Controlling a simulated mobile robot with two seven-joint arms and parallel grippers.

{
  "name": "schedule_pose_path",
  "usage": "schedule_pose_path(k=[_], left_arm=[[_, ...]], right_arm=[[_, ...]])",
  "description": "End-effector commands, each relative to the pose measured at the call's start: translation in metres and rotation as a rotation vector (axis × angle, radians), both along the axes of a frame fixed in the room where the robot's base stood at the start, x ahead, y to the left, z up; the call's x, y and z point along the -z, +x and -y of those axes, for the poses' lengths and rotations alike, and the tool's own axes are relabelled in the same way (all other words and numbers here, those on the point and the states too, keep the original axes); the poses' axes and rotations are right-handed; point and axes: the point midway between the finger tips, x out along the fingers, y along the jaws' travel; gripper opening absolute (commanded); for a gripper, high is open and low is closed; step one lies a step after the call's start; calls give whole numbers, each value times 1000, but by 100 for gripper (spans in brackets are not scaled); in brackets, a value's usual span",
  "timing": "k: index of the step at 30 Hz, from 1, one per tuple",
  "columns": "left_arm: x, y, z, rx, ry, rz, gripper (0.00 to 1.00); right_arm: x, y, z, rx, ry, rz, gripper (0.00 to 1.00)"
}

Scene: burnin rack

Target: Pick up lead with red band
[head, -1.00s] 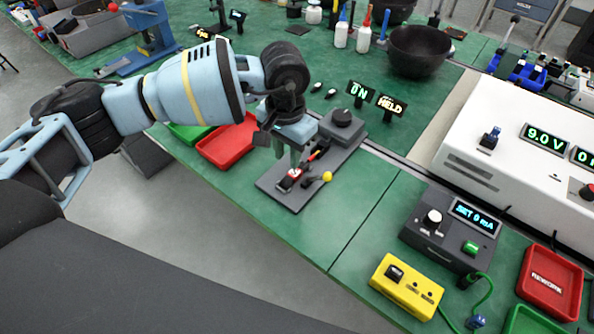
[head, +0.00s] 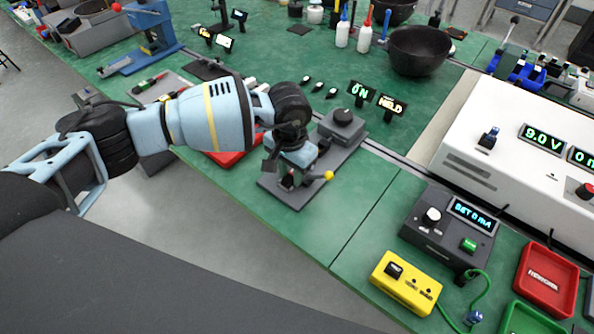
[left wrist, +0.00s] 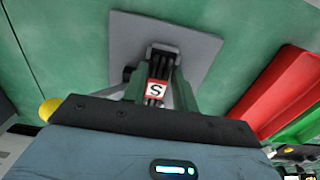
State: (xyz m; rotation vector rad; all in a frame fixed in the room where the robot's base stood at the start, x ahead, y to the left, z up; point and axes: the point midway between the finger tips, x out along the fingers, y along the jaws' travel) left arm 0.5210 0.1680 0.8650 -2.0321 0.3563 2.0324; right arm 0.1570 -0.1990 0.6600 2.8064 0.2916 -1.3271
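My left gripper (head: 288,180) points down over the grey fixture (head: 275,188). In the left wrist view its two fingers (left wrist: 157,88) stand on either side of a small block with a white "S" on a red-edged label (left wrist: 156,91), on the fixture's plate (left wrist: 190,50). Whether the fingers press on the block, I cannot tell. I cannot make out a red band on a lead there; the gripper hides much of that spot. My right gripper is out of view.
A red tray (head: 226,158) lies beside my arm. A yellow box (head: 405,283) and a dark meter unit (head: 450,232) stand right. The green mat between is clear.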

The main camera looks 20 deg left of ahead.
Motion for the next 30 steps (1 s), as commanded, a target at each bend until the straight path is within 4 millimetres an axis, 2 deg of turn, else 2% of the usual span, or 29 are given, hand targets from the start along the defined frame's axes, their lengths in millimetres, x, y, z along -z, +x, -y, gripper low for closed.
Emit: schedule_pose_path(k=[2, 6, 9, 15, 19, 30], left_arm=[[0, 0, 0, 0, 0, 0, 28], [0, 0, 0, 0, 0, 0, 10], [0, 0, 0, 0, 0, 0, 0], [-1, 0, 0, 0, 0, 1, 0], [-10, 1, 0, -1, -2, 2, 0], [-75, 1, 1, 1, -1, 4, 0]], right_arm=[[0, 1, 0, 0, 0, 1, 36], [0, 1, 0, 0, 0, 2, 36], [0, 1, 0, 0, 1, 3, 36], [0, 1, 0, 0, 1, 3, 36], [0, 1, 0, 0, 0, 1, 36], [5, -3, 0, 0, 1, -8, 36]])
